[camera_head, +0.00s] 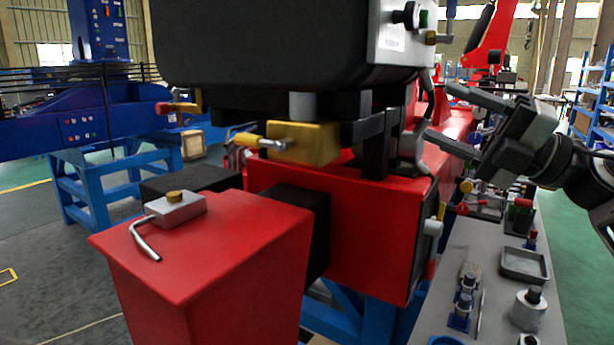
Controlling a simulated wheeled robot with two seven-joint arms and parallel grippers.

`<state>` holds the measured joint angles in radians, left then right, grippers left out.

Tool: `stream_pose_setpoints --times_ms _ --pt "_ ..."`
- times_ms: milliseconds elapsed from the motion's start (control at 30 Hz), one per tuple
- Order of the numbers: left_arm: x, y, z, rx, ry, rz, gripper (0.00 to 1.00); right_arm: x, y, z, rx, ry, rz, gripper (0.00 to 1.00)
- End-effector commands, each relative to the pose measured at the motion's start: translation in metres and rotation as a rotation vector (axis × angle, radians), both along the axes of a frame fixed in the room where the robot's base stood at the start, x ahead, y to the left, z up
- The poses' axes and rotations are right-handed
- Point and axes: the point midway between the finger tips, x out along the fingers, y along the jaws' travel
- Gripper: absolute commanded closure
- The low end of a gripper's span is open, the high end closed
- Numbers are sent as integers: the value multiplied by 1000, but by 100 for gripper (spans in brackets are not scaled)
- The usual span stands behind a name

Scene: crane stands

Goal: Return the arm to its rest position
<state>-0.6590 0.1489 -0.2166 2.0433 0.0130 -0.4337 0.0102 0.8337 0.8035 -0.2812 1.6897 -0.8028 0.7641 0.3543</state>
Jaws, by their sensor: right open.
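My right gripper (438,112) comes in from the right edge, with its two fingers apart and pointing left. Nothing is between the fingers. It is at the right of the red and black crane machine (360,235), above the grey bench, close to the machine's right side; whether it touches the machine I cannot tell. The forearm behind it runs off the right edge. My left gripper is not in view.
The grey bench (455,285) at lower right carries a tray (524,264), metal fittings and several small parts. A red block with a bent lever (145,240) stands at front left. Blue frames (80,195) stand behind. Green floor is free at far right.

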Motion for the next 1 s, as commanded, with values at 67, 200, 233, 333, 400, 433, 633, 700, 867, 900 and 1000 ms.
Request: stream_pose_setpoints --times_ms 67,200,233,333,400,433,633,700,867,900,1000 --pt "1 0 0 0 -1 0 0 9 16 -53 178 146 14 44" --pt "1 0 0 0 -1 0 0 16 25 -144 473 422 -55 44" --pt "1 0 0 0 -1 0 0 15 26 -166 533 488 -81 44" --pt "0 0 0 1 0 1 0 5 27 -242 709 718 -188 44" --pt "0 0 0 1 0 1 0 -9 27 -293 808 877 -272 44" --pt "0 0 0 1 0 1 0 -17 28 -315 845 944 -310 44" --pt "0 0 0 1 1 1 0 -96 35 -443 1026 1379 -568 44" --pt "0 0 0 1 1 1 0 -128 40 -476 1063 1513 -648 44" --pt "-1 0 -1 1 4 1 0 -189 50 -522 1108 1735 -780 44" --pt "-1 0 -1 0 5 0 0 -199 52 -529 1114 1771 -800 44" --pt "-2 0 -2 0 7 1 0 -214 55 -537 1120 1823 -830 44"
